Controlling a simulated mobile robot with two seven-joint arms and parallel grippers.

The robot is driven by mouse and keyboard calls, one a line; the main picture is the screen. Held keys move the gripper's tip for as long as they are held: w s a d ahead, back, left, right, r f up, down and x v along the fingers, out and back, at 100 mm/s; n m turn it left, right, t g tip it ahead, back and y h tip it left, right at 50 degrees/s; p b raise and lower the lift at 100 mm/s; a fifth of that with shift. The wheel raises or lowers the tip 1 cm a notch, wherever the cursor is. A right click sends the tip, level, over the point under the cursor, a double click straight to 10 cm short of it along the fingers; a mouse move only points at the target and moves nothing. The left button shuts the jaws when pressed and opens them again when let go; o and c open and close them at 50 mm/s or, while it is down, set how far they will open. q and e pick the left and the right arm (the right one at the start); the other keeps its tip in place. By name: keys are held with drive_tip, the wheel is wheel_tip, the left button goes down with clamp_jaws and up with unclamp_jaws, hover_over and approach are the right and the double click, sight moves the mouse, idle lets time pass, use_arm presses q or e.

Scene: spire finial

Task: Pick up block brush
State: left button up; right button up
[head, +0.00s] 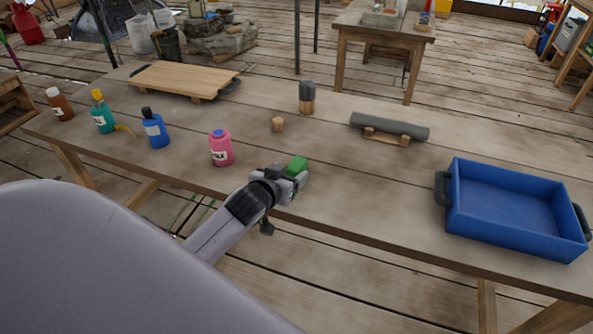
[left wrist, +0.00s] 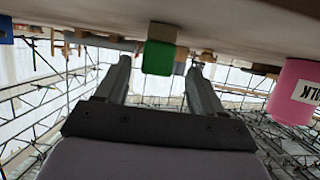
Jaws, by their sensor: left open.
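A small green block (head: 297,165), which I take to be the block brush, is at the near edge of the wooden table. In the left wrist view the green block (left wrist: 159,52) appears between my two fingertips, with a gap on each side. My left gripper (head: 297,181) is open at the table's near edge, close against the block and hiding its lower part in the head view. Its two fingers (left wrist: 160,68) also show spread in the left wrist view. I cannot tell whether they touch the block. My right gripper is not in view.
A pink bottle (head: 221,149) stands left of my gripper on the table (head: 330,190). Blue (head: 155,130), teal (head: 102,115) and brown (head: 59,104) bottles stand further left. A blue tray (head: 450,215) is at right. A grey roll (head: 390,126) lies behind. Table between is clear.

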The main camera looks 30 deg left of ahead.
sight(296, 170)
use_arm(q)
drive_tip(key=shift+f+x, duration=0.15)
drive_tip(key=shift+x, duration=1.2)
drive_tip(key=shift+f+x, duration=0.15)
drive_tip(key=shift+x, duration=1.2)
drive_tip(key=shift+d, duration=0.2)
drive_tip(key=shift+s, duration=0.1)
drive_tip(key=c, duration=1.1)
